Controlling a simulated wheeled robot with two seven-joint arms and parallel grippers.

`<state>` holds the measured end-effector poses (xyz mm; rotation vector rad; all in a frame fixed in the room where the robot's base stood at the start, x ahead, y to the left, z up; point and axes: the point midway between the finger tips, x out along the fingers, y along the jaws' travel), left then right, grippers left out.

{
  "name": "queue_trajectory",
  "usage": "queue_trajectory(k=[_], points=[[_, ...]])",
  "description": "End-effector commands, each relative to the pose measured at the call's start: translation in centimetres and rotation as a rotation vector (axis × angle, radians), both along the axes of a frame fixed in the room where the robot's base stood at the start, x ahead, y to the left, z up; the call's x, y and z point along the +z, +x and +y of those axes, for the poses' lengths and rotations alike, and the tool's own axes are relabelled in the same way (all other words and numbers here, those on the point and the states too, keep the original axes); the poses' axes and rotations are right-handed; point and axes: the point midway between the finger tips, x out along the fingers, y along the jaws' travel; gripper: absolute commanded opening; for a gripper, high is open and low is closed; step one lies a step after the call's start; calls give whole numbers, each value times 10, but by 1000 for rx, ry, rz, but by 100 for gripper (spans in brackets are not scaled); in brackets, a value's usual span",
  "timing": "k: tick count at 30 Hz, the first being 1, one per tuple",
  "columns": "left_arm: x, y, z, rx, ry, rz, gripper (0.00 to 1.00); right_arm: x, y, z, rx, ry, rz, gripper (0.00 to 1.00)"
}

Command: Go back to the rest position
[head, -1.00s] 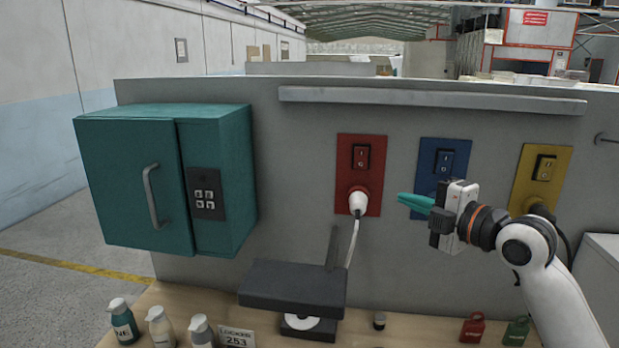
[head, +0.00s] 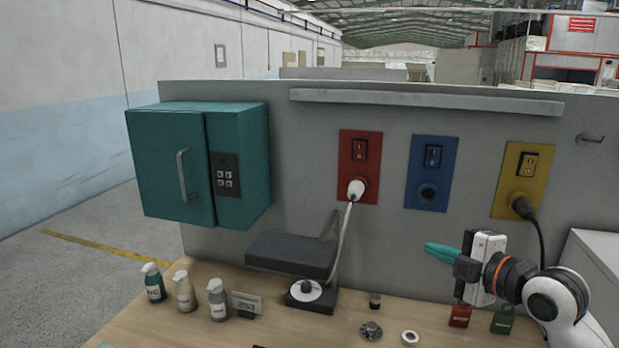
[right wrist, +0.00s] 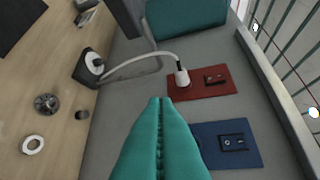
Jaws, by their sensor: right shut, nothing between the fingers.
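My right gripper (head: 440,252) has teal fingers and is shut and empty. In the head view it is in front of the panel, below the blue socket plate (head: 431,172) and above the table. Its closed fingers (right wrist: 160,145) fill the lower middle of the right wrist view and partly hide the blue plate there. My left gripper is not in view. A black plug (head: 523,207) is in the yellow socket plate (head: 520,180).
A teal cabinet (head: 170,165) hangs on the panel at left. Several bottles (head: 185,290) stand at the table's left. Small round parts (head: 371,331) lie in front. The table's front middle is mostly clear.

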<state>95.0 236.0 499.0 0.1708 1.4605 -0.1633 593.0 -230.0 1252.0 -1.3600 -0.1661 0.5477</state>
Motion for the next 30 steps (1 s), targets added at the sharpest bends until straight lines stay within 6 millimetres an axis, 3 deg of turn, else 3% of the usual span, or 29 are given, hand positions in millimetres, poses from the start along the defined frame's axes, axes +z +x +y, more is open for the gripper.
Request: queue_trajectory(k=[7, 11, 15, 18, 24, 30], points=[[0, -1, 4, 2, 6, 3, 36, -84, -26, 17, -77, 102, 241, 0], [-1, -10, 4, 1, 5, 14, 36, -146, -58, 28, -171, 191, 432, 0], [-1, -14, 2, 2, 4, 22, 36, -226, -123, 37, -378, 337, 713, 0], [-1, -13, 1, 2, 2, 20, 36, -268, -175, 39, -562, 439, 882, 0], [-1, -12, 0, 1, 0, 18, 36, -307, -246, 34, -850, 566, 1061, 0], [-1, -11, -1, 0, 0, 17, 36, -325, -300, 29, -1080, 652, 1156, 0]])
